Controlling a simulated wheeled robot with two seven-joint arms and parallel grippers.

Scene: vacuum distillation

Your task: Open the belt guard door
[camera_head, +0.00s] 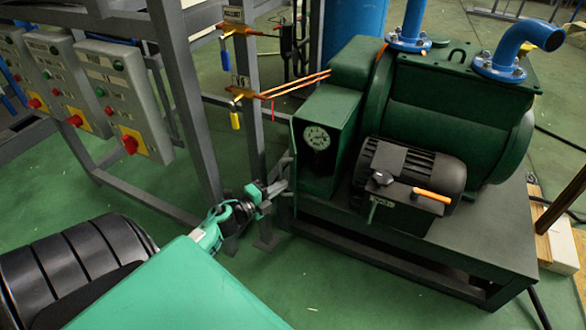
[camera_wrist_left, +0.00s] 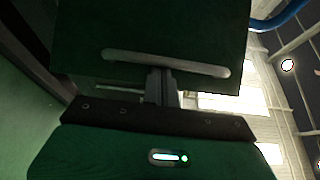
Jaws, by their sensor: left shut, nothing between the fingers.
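The dark green belt guard (camera_head: 342,108) stands at the left end of the green pump, with a round pale dial-like part on its dark front. My left gripper (camera_head: 283,172) reaches up to the guard's left side, low down. In the left wrist view a dark green panel (camera_wrist_left: 150,30) fills the upper middle, with a pale horizontal bar handle (camera_wrist_left: 120,57) across its lower part. My left gripper's fingers (camera_wrist_left: 161,80) are shut and empty, with their tips at the handle's middle. I cannot tell whether they touch it. The door's hinge is not visible.
A black motor (camera_head: 415,165) with an orange-handled part sits right of the guard on the pump's frame (camera_head: 430,245). Control boxes (camera_head: 115,85) hang farther left. Green floor is clear in front.

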